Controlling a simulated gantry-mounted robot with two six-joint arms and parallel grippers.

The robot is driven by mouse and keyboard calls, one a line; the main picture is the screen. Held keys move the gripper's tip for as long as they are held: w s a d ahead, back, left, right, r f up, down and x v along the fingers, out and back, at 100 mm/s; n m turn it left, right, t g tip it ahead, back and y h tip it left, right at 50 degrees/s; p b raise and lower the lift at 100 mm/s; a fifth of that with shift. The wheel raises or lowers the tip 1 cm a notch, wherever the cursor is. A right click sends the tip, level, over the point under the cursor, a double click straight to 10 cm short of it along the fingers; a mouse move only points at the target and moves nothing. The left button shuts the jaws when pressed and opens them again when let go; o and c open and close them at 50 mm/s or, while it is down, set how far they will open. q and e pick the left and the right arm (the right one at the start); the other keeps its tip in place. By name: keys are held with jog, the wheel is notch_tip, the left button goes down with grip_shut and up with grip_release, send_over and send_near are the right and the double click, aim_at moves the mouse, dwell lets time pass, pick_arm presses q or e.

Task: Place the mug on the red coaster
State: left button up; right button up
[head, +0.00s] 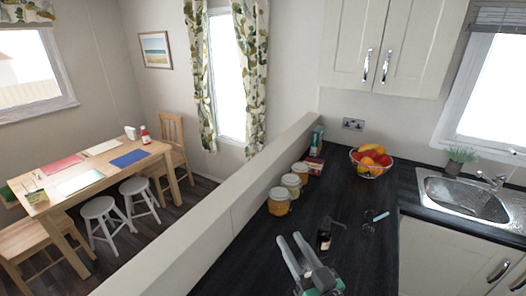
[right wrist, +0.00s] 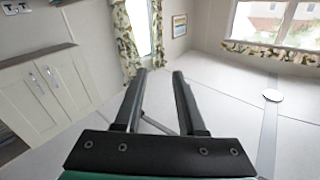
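I cannot make out a mug or a red coaster for certain in either view. My right gripper (head: 292,246) is over the dark worktop at the bottom middle of the head view, its two fingers apart with nothing between them. In the right wrist view the same open fingers (right wrist: 159,72) point at walls and curtains, with no mug or coaster there. A small dark object (head: 324,236) stands just right of the gripper; I cannot tell what it is. My left gripper is not in view.
Lidded jars (head: 279,201) line the low partition (head: 230,222). A fruit bowl (head: 371,161) stands at the back, and small items (head: 372,218) lie right of the gripper. The sink (head: 467,197) is far right. A dining table (head: 109,165) with coloured mats stands beyond the partition.

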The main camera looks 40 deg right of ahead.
jog(key=w+a+r+n+t+y, duration=0.1)
jog(key=a+r+t+y, duration=0.2)
jog(key=r, duration=0.7)
jog(key=w+a+r+n+t, duration=0.1)
jog(key=a+r+n+t, duration=0.2)
jog(key=r, duration=0.7)
jog(key=s+a+r+n+t+y, duration=0.1)
jog(key=s+a+r+t+y, duration=0.1)
jog(key=r, duration=0.6)
jog(key=s+a+r+n+t+y, duration=0.1)
jog(key=s+a+r+t+y, duration=0.1)
jog(key=a+r, duration=0.3)
notch_tip(320, 180, up, 3)
jog(key=shift+s+f+n+y, duration=0.1)
jog(key=shift+s+n+y, duration=0.3)
jog(key=shift+s+y, duration=0.45)
